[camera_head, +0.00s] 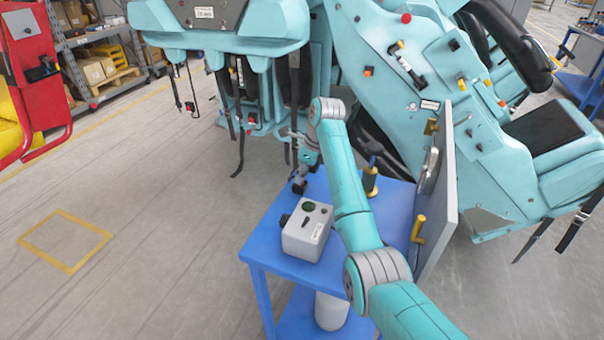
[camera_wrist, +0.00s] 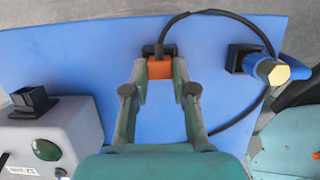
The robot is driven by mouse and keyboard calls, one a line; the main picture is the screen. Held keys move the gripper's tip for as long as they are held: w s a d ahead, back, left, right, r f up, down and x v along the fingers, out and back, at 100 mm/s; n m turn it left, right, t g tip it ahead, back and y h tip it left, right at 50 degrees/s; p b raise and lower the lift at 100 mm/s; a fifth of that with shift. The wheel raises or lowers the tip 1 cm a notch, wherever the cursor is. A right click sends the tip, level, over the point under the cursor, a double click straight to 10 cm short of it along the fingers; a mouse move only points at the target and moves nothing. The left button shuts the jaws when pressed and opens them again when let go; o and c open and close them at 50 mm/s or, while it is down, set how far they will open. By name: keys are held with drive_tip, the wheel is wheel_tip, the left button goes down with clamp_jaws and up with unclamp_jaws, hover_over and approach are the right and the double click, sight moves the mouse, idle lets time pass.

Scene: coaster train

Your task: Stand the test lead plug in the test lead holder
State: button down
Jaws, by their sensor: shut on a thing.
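In the wrist view, the orange test lead plug (camera_wrist: 159,69) sits between the fingertips of my gripper (camera_wrist: 160,78), which is shut on it. A black cable (camera_wrist: 222,13) runs from the plug and loops to the right. A dark block shows directly behind the plug; I cannot tell if the plug touches it. A black, hollow-looking block (camera_wrist: 33,99) is at the left by the grey tester box (camera_wrist: 75,122). I cannot tell which dark block is the test lead holder. In the head view my gripper (camera_head: 300,172) is above the table's far left part, partly hidden by my arm.
The blue table (camera_head: 268,240) also bears a brass-and-dark tool (camera_head: 371,182) to the right. The same tool seems to be the brass-ended blue handle (camera_wrist: 275,72). A grey upright panel (camera_head: 440,195) edges the table's right side. The large teal coaster car (camera_head: 440,110) stands behind.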

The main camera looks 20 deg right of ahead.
drive_tip(key=c, duration=0.9)
unclamp_jaws()
drive_tip(key=shift+o, duration=0.2)
drive_tip(key=v, duration=0.7)
drive_tip(key=shift+r, duration=0.25)
drive_tip(key=shift+s, duration=0.1)
